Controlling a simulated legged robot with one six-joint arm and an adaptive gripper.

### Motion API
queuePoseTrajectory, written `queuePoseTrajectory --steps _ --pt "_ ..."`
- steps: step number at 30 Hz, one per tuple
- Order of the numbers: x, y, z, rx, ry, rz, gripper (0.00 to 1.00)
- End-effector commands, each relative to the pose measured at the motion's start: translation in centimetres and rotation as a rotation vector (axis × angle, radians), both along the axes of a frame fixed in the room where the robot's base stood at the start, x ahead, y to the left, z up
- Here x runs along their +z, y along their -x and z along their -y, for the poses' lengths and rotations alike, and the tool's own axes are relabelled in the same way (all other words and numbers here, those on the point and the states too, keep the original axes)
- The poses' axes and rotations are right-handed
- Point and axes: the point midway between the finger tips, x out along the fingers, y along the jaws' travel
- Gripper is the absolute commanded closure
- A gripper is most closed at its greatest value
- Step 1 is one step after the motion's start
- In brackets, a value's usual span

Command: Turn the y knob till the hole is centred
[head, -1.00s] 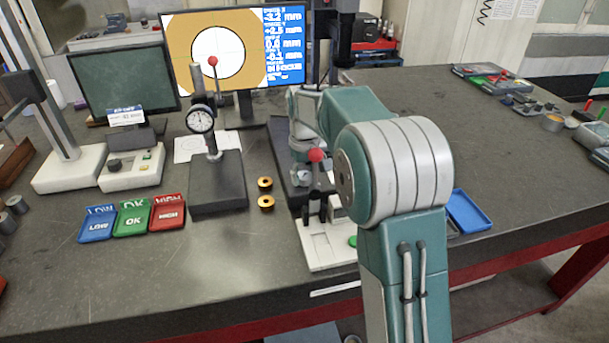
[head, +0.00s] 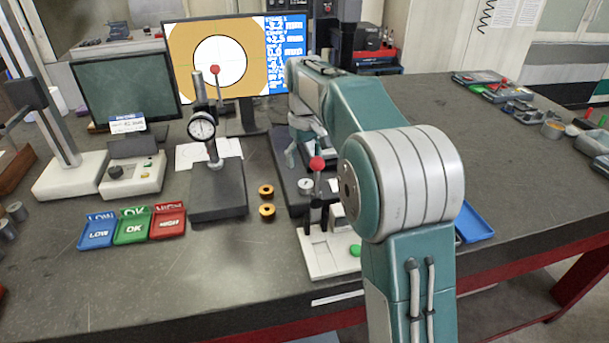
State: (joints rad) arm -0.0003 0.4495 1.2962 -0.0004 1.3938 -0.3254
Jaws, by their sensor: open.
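The monitor (head: 250,35) at the back shows a white round hole (head: 208,50) with thin cross lines on an orange field. The hole looks close to the cross lines, but a red ball in front hides part of it. The blue readout (head: 286,60) is too blurred to read. My gripper (head: 304,152) is over the dark microscope stage base (head: 290,190), its jaws open and pointing down. My arm covers much of that stage. I cannot make out the y knob or whether the jaws are around it.
A dial gauge stand (head: 220,190) with a red ball stands left of my gripper. A white fixture (head: 325,260) with a red-ball lever (head: 317,163) is in front. LOW, OK and HIGH trays (head: 133,227) are left; a blue tray (head: 474,222) is right.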

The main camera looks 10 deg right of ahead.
Motion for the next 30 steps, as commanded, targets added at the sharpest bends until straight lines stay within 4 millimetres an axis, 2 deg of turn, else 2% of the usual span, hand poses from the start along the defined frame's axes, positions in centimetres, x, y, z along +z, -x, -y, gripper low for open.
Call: queuePoseTrajectory --steps 3,7,20,23,30 --pt "2.2 -0.1 0.0 0.000 0.000 0.002 0.10" --pt "3.7 -0.1 -0.1 0.000 0.000 0.001 0.10" --pt "4.3 0.1 -0.1 -0.001 0.000 0.000 0.10" --pt "5.0 0.9 -0.1 -0.009 0.000 0.016 0.10" --pt "7.2 5.6 0.0 -0.058 -0.003 0.090 0.10"
